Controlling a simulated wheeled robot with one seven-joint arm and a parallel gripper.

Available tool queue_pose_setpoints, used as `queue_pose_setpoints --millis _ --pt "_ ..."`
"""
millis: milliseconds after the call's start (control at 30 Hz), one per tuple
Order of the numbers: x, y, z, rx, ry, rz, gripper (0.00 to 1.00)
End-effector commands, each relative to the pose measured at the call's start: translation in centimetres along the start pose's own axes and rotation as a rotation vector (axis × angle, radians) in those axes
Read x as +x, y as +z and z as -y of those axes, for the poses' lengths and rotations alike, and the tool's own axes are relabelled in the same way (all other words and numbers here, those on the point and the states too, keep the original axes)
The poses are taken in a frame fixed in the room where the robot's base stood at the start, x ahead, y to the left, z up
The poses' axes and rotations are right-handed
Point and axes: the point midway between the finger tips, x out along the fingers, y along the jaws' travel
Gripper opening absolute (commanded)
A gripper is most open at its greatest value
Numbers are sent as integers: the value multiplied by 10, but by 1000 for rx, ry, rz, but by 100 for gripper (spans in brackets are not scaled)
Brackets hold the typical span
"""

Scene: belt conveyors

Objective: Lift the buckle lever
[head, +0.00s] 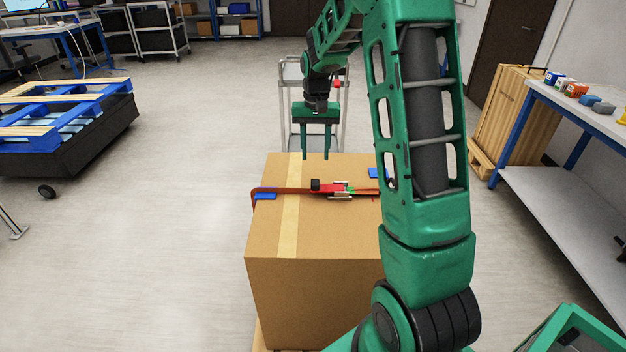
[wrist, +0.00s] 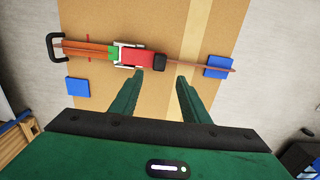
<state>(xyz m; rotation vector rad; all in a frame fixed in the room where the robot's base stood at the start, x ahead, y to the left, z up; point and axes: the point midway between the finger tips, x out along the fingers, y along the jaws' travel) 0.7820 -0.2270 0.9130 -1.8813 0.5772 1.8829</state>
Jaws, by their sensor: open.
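The buckle (head: 337,188) lies on top of a cardboard box (head: 313,240), on an orange-brown strap (head: 290,190) that runs across the box. Its red lever with a black end (head: 316,185) points left in the head view and lies flat along the strap. In the wrist view the red lever (wrist: 138,58) points right, with its black end (wrist: 160,61) near the tape strip. My gripper (head: 317,157) is open and empty, above the far part of the box. In the wrist view its fingers (wrist: 158,78) are spread, with the left fingertip appearing close to the lever. I cannot tell the height.
A metal cart frame (head: 290,110) stands behind the box. A blue-legged workbench (head: 575,105) with small items is at right; a pallet (head: 60,115) on a dark base is at left. Open floor lies left.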

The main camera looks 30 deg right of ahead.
Motion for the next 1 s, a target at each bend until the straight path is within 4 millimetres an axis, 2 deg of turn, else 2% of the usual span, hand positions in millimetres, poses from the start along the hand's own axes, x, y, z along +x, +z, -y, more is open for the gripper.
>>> queue_pose_setpoints --millis 600,800,1000 --pt "92 1 1 -1 1 3 42" --pt "104 1 0 -1 1 1 42" --pt "105 1 0 -1 1 0 42"
